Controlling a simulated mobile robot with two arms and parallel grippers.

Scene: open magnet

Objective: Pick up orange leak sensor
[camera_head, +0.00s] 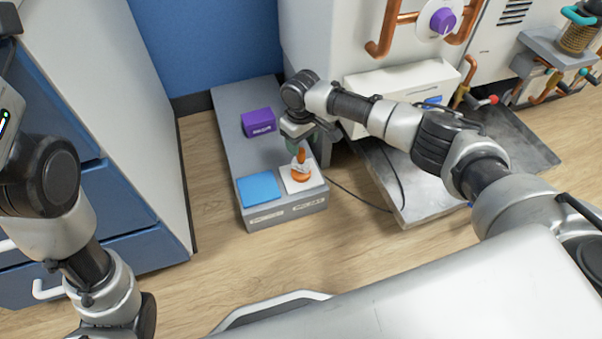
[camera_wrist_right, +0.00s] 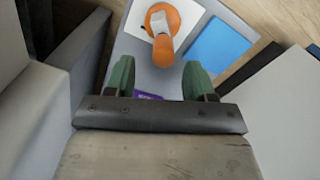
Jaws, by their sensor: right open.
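The orange leak sensor (camera_head: 301,175) has a round base and a pale grey band. It stands on a white square pad at the front right of a low grey bench. In the right wrist view the sensor (camera_wrist_right: 163,48) is just beyond the fingertips, its rounded end facing the gap between them. My right gripper (camera_head: 297,143) is above the bench, just behind the sensor; its green fingers (camera_wrist_right: 160,77) are open with nothing between them. My left arm shows at the left, but its gripper is out of view.
A blue square pad (camera_head: 259,188) lies left of the white pad (camera_head: 312,183). A purple box (camera_head: 258,122) stands farther back on the grey bench (camera_head: 228,105). A blue and white cabinet (camera_head: 130,120) is at left, and a large white machine (camera_head: 330,35) stands behind.

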